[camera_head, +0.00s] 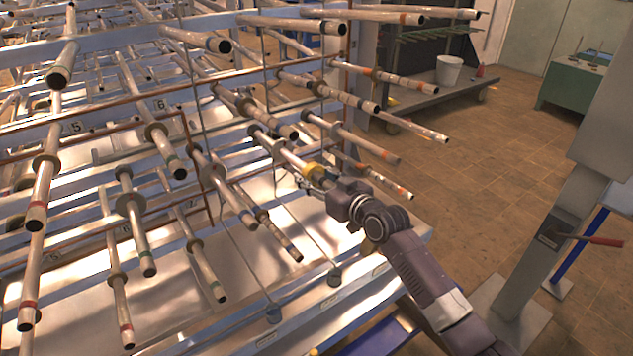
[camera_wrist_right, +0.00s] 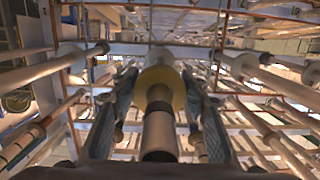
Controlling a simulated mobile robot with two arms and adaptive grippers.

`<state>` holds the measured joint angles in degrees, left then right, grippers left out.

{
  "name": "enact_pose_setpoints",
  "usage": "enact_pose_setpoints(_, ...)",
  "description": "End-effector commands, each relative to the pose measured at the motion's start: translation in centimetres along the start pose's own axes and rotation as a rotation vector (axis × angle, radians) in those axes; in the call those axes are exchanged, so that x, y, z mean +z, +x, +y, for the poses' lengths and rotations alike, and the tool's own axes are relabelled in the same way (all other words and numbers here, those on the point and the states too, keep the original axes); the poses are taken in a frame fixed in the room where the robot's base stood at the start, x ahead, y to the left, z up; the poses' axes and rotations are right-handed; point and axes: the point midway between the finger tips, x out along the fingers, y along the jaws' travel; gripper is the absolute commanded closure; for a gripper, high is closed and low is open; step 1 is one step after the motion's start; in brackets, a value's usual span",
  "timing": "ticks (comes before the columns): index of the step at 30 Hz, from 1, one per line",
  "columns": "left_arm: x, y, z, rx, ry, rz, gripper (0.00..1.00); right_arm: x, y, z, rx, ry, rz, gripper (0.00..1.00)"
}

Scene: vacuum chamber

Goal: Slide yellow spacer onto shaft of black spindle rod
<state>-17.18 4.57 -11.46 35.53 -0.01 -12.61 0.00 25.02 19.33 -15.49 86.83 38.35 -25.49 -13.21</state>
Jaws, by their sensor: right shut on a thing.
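The yellow spacer (camera_head: 314,171) is at the outer end of a pale rod (camera_head: 291,157) on the rack's right side. In the right wrist view, the spacer (camera_wrist_right: 158,92) appears to sit around the rod. A pale tubular end with a dark tip (camera_wrist_right: 159,143) sticks out toward the camera. My right gripper (camera_head: 318,182) is shut on the spacer, and its two fingers (camera_wrist_right: 160,105) flank it in the wrist view. I cannot single out a black spindle rod by colour. My left gripper is not in view.
Many parallel rods with collars and coloured bands jut from the rack (camera_head: 75,130), close around my right gripper. A grey post with a red handle (camera_head: 600,240) stands at the right. A cart with a white bucket (camera_head: 448,71) stands behind. Brown floor (camera_head: 490,160) is clear between them.

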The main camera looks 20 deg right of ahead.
Motion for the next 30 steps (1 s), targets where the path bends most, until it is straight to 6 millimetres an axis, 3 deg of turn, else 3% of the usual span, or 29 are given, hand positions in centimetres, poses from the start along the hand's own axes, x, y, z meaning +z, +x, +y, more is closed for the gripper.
enact_pose_setpoints(9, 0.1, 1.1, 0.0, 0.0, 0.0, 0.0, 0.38, 0.1, 1.7, 0.0, 0.0, 0.0, -0.001, 0.82)
enact_pose_setpoints(10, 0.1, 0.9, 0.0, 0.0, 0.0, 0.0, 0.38, 0.0, 1.5, 0.0, 0.0, 0.0, -0.001, 0.56)
enact_pose_setpoints(15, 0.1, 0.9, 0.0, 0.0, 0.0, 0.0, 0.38, -0.1, 1.5, 0.0, 0.0, 0.0, -0.001, 0.38)
enact_pose_setpoints(25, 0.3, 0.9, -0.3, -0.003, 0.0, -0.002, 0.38, 0.0, 1.3, 0.0, 0.0, 0.0, -0.001, 0.38)
enact_pose_setpoints(30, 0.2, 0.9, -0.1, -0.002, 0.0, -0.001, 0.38, 0.0, -0.4, 0.1, 0.0, -0.001, -0.001, 0.38)
